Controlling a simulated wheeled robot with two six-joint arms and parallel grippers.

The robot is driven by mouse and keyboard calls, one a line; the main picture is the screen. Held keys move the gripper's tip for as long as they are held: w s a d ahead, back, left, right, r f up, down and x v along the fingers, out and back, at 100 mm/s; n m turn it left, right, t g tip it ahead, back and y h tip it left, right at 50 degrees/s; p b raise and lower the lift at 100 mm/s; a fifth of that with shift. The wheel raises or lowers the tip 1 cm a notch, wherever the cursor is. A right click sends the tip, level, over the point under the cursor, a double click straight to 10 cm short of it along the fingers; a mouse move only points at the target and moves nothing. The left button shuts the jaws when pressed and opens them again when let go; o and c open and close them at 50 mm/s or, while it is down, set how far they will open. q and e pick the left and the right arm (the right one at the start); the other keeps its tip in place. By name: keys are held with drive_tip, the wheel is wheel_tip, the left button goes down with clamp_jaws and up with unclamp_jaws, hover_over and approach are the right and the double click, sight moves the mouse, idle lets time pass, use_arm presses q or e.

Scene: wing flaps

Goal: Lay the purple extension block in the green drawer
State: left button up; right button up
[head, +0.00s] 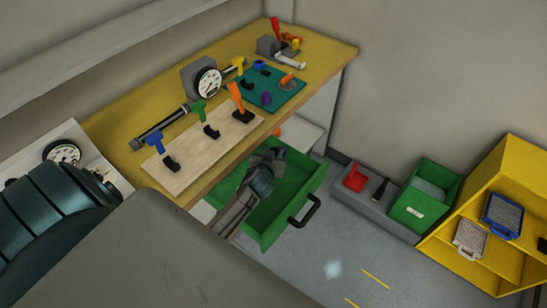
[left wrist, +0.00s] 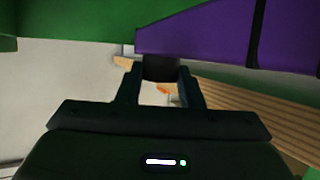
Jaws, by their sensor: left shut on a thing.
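My left gripper (head: 270,160) reaches into the open green drawer (head: 305,183), low over its inside. In the left wrist view my left gripper (left wrist: 160,75) has its fingers shut on a dark part at the near edge of a large purple block (left wrist: 205,32). The purple block fills the upper right of that view and has a dark line across it. I cannot tell whether it touches the drawer floor. In the head view the gripper and arm hide it. Green surface (left wrist: 70,22) shows beyond at the upper left. My right gripper is not in view.
The yellow workbench (head: 130,122) above carries a switch board (head: 190,172), a gauge (head: 207,80) and a green mat (head: 285,97) with a small purple piece (head: 265,98). A grey tray (head: 372,208), a green bin (head: 440,181) and a yellow shelf (head: 520,165) stand right. Floor between is clear.

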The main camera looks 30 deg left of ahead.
use_arm(q)
wheel_tip(320, 180, down, 2)
drive_tip(key=shift+f+b, duration=0.1)
drive_tip(key=shift+b, duration=0.3)
drive_tip(key=shift+f, duration=0.2)
drive_tip(key=shift+s+f, duration=0.1)
drive_tip(key=shift+f, duration=0.05)
wheel_tip(320, 180, down, 4)
drive_tip(key=b, duration=0.3)
drive_tip(key=shift+r, duration=0.35)
drive_tip(key=o, duration=1)
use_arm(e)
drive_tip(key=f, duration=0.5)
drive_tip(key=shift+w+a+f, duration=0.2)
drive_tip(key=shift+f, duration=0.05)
